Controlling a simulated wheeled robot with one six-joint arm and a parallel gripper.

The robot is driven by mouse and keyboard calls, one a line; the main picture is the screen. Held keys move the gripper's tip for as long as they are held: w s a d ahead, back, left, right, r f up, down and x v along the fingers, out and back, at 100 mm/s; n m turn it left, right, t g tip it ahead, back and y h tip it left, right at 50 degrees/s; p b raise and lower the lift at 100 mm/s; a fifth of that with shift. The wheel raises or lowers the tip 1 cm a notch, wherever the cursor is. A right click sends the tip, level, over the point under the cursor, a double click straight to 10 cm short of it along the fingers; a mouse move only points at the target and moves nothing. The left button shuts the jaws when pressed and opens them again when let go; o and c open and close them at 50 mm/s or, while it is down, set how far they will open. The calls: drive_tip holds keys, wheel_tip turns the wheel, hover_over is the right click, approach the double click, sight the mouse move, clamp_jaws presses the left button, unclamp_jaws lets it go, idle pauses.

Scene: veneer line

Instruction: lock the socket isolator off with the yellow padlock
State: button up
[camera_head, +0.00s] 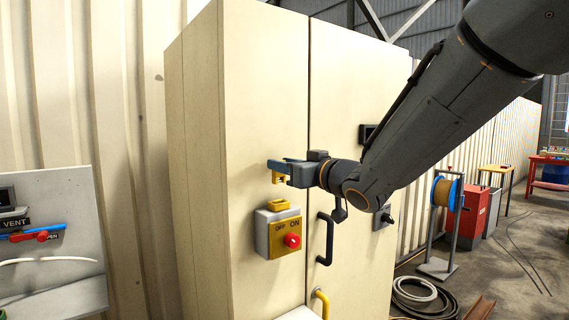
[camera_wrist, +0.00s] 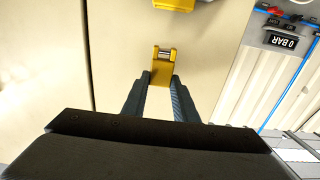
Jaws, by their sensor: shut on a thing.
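My gripper (camera_head: 279,167) is shut on the yellow padlock (camera_head: 277,179), in front of the cream cabinet and a little above the socket isolator. In the wrist view the padlock (camera_wrist: 161,74) sits between my fingertips (camera_wrist: 160,82), with its metal shackle toward the top of the picture. The socket isolator (camera_head: 262,232) is a grey box with a yellow face marked OFF and ON and a red knob (camera_head: 292,240). The padlock is apart from the isolator. I cannot tell the knob's setting for sure.
The tall cream cabinet (camera_head: 238,100) has a black door handle (camera_head: 326,240) right of the isolator and a yellow handle (camera_head: 321,302) lower down. A panel marked VENT (camera_head: 60,270) stands at left. A cable reel (camera_head: 445,195) and coiled hoses (camera_head: 420,298) lie at right.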

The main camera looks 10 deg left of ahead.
sight(281, 178)
drive_tip(key=shift+f+b, duration=1.1)
drive_tip(key=shift+f, duration=0.7)
drive_tip(key=shift+f+b, duration=0.95)
drive_tip(key=shift+f, duration=0.5)
idle(0.3)
drive_tip(key=o, duration=1.2)
drive_tip(key=shift+c, duration=0.2)
drive_tip(key=b+v, duration=0.2)
drive_tip(key=v, duration=0.5)
drive_tip(key=shift+s+d, duration=0.25)
drive_tip(key=shift+d, duration=0.05)
